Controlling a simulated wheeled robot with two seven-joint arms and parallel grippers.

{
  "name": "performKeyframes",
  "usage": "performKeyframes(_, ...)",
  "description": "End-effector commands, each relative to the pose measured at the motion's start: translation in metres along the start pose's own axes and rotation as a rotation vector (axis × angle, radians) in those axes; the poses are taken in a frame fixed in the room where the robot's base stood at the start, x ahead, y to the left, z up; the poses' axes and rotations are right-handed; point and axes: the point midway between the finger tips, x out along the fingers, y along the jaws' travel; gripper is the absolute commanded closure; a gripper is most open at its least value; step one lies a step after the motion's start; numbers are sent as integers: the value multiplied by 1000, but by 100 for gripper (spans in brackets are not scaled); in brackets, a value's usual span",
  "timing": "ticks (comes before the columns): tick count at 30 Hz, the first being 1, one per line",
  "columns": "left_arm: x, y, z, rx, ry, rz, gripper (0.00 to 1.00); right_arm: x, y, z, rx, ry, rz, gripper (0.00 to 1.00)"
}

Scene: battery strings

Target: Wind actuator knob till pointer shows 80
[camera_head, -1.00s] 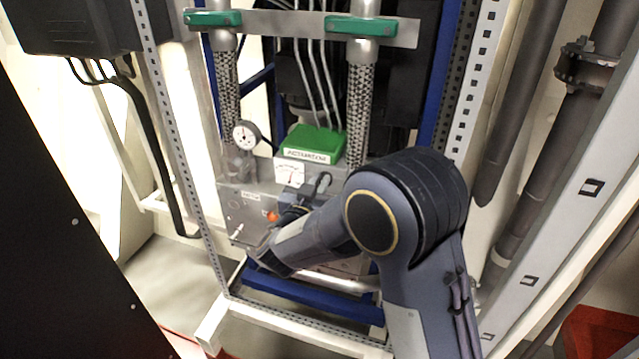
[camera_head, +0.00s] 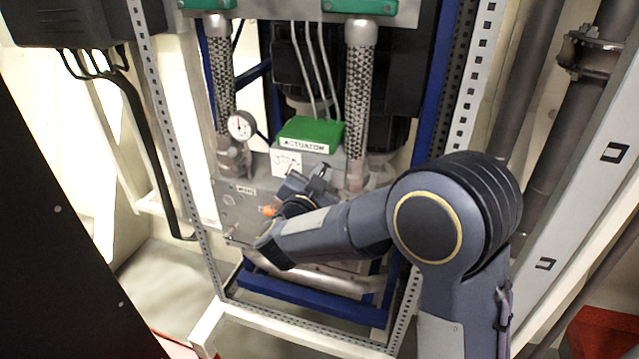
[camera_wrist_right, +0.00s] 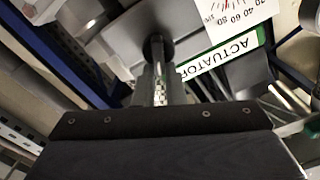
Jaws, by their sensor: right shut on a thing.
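The actuator (camera_head: 310,135) is a box with a green top and a lettered label, in the middle of the rack. Its white dial (camera_head: 287,163) is on the front; the dial also shows upside down at the top of the right wrist view (camera_wrist_right: 235,14), with numbers and red ticks. I cannot read the pointer. My right gripper (camera_head: 318,176) is beside the dial, at its lower right. In the right wrist view its fingers (camera_wrist_right: 157,90) are shut on the dark knob (camera_wrist_right: 155,48), which the gripper mostly hides in the head view. My left gripper is not in view.
A round pressure gauge (camera_head: 241,126) stands left of the actuator. Braided hoses (camera_head: 358,100) run up on both sides, with green handles (camera_head: 360,6) above. Perforated rack posts (camera_head: 165,130) flank the space. A grey panel with an orange part (camera_head: 268,210) lies below.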

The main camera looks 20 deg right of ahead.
Motion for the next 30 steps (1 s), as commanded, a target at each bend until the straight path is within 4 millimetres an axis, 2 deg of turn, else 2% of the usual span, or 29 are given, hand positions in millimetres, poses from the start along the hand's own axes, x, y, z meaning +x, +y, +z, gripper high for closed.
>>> performKeyframes(1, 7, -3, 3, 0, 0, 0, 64, 0, 2, 3, 33, 0, 0, 100)
performKeyframes(9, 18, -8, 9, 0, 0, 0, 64, 0, 4, 2, 159, -1, 1, 100)
performKeyframes(27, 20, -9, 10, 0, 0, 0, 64, 0, 4, 1, 205, -2, 1, 100)
performKeyframes(28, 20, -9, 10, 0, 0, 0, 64, 0, 4, 1, 204, -2, 1, 89)
performKeyframes(30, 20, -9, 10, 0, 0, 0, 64, 0, 4, 1, 204, -2, 1, 80)
